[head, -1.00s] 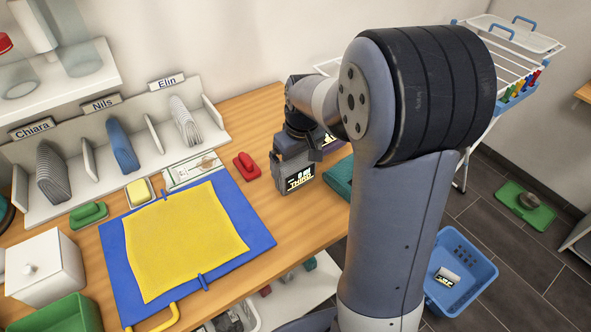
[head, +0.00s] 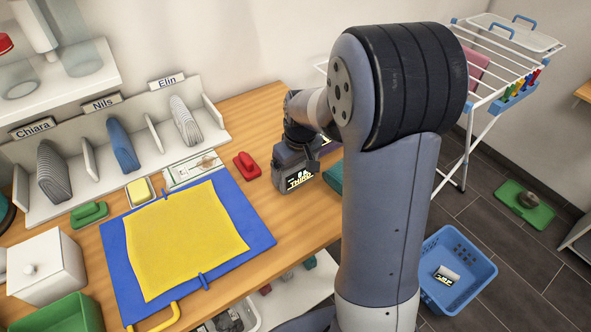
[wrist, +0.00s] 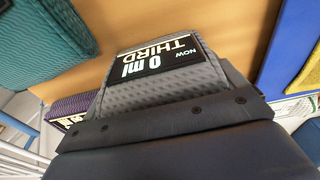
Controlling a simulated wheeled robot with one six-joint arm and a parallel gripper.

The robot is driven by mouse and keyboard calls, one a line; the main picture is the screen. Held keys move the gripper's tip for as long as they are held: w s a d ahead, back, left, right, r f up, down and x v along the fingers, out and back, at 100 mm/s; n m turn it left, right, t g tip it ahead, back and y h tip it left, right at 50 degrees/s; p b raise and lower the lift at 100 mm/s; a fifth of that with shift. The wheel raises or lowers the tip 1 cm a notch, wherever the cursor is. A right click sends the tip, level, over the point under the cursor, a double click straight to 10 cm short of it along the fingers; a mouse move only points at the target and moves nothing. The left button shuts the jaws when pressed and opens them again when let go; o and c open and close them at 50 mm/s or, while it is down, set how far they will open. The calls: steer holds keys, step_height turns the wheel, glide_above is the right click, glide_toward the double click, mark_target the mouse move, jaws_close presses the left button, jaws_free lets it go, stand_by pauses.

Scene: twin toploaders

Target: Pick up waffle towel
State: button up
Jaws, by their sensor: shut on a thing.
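A grey, waffle-textured folded towel (wrist: 150,92) with a black label reading "NOW THIRD 0 ml" is in my gripper (wrist: 170,122), seen close up in the wrist view. In the head view my gripper (head: 294,160) is at the right part of the wooden counter, shut on the grey towel (head: 284,181), which hangs tilted with its label facing the camera. I cannot tell whether its lower edge touches the counter. The fingertips are mostly hidden.
A teal textured cloth (wrist: 45,35) and a purple labelled one (wrist: 75,105) lie close by. A red clip-like object (head: 246,165) and a blue board with yellow cloth (head: 185,240) are to the left. A blue basket (head: 475,262) stands on the floor at right.

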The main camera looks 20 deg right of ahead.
steer(key=shift+r, duration=0.1)
step_height(320, 180, up, 10)
steer(key=shift+f, duration=0.1)
stand_by(0.3)
